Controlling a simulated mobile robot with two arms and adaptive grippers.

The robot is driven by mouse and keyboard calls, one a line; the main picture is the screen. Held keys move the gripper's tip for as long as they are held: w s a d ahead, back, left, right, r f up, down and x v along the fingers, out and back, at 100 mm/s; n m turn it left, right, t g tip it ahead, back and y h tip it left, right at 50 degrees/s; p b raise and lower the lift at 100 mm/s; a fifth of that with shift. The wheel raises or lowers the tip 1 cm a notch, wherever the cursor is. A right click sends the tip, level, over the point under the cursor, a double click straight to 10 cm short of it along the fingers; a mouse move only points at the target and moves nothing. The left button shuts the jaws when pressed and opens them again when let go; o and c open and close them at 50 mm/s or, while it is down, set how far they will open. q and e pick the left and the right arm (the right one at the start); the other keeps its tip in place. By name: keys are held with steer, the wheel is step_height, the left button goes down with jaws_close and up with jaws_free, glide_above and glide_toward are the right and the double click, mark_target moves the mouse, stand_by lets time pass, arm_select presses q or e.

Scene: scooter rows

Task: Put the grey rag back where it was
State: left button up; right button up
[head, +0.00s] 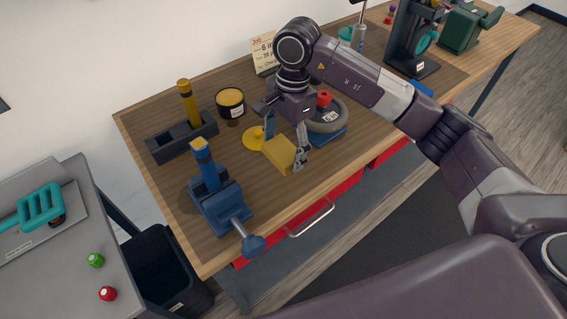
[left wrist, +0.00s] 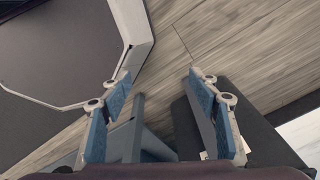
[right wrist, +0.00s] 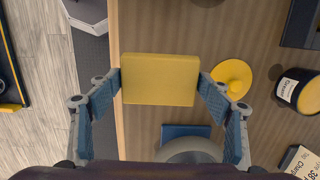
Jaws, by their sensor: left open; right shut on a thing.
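I cannot make out a grey rag in any view. My right gripper (head: 284,146) is shut on a yellow block (head: 279,155), held above the workbench near its front edge. In the right wrist view the block (right wrist: 159,80) sits between both fingertips. A yellow disc (head: 253,139) with a knob lies on the bench just left of the block. A grey round thing (head: 331,116) shows partly behind my right gripper, over a blue square, with a red piece on top. My left gripper (left wrist: 160,88) is open and empty, pointing down above the floor; the head view does not show it.
A blue vise (head: 213,200) stands at the bench's front left corner. Behind it are a dark rack (head: 182,139) and a black-and-yellow tin (head: 230,103). A black bin (head: 160,270) stands between the bench and a grey cart (head: 75,225). The bench's front middle is clear.

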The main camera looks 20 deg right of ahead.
mark_target(282, 177)
step_height(282, 177, down, 4)
steer(key=shift+r+p, duration=0.2)
steer(key=shift+p, duration=0.1)
step_height(282, 177, down, 4)
steer(key=shift+a+r+p, duration=0.1)
steer(key=shift+p, duration=0.5)
steer(key=shift+f, duration=0.3)
arm_select(q)
steer(key=shift+s+d+r, duration=0.3)
steer(key=shift+r, duration=0.2)
steer(key=shift+s+d+r, duration=0.25)
steer(key=shift+d+r, duration=0.05)
steer(key=shift+r, duration=0.2)
steer(key=shift+f, duration=0.1)
arm_select(e)
steer(key=shift+f, duration=0.1)
steer(key=shift+f+b, duration=0.15)
steer(key=shift+b, duration=0.2)
steer(key=o, duration=1)
arm_select(q)
steer(key=shift+f, duration=0.1)
arm_select(e)
steer(key=shift+r, duration=0.2)
